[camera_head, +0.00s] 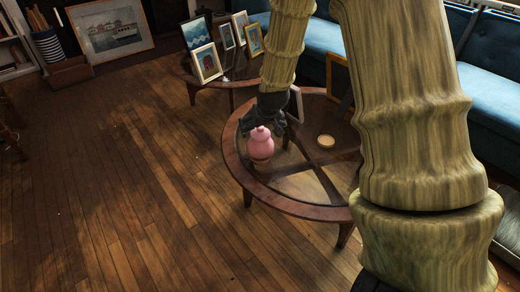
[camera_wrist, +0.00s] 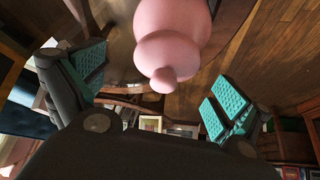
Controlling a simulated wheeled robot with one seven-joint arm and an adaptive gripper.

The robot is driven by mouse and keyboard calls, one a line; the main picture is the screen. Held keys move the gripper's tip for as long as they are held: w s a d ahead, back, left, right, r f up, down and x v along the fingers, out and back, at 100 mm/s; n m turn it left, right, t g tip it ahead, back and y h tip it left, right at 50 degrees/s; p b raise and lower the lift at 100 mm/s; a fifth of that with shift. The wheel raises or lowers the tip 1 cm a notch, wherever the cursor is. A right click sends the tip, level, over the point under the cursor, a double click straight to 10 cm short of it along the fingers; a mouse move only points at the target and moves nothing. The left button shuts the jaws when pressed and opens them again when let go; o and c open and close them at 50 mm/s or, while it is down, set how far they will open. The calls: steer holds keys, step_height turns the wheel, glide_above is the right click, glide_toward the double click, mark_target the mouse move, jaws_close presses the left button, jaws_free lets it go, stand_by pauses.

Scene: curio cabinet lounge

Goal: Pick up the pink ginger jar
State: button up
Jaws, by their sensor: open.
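The pink ginger jar (camera_head: 260,144) stands upright on the near left part of a round glass-topped table (camera_head: 235,160) with a wooden rim. My gripper (camera_head: 268,122) is just behind and above the jar in the head view, and the arm hides part of the table. In the wrist view the jar (camera_wrist: 172,40) shows its rounded body, lid and knob at top centre. My gripper's teal-padded fingers (camera_wrist: 155,95) are spread wide, one on each side of the jar's knob end. Neither pad appears to touch the jar.
A small round tan item (camera_head: 326,141) lies on the table to the right of the jar. Picture frames (camera_head: 206,62) stand on a second table behind. A blue sofa (camera_head: 490,90) runs along the right. The wooden floor (camera_head: 110,190) at left is clear.

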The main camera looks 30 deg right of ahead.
steer(key=b+x, duration=0.2)
steer(key=x, duration=0.1)
steer(key=b+x, duration=0.1)
steer(key=x, duration=0.1)
steer(key=shift+s+a+f, duration=0.25)
steer(key=shift+s, duration=0.05)
steer(key=shift+r, duration=0.1)
steer(key=c, duration=1.4)
steer(key=shift+r+p, duration=0.5)
steer(key=shift+r, duration=0.1)
step_height(320, 180, up, 3)
steer(key=shift+p, duration=0.95)
steer(key=s+a+p, duration=0.1)
steer(key=s+a, duration=0.1)
steer(key=s, duration=0.3)
steer(key=s+a+p, duration=0.1)
steer(key=s, duration=0.4)
steer(key=s+a+p, duration=0.2)
steer(key=s, duration=0.3)
steer(key=shift+a+r, duration=0.3)
steer(key=shift+r, duration=0.1)
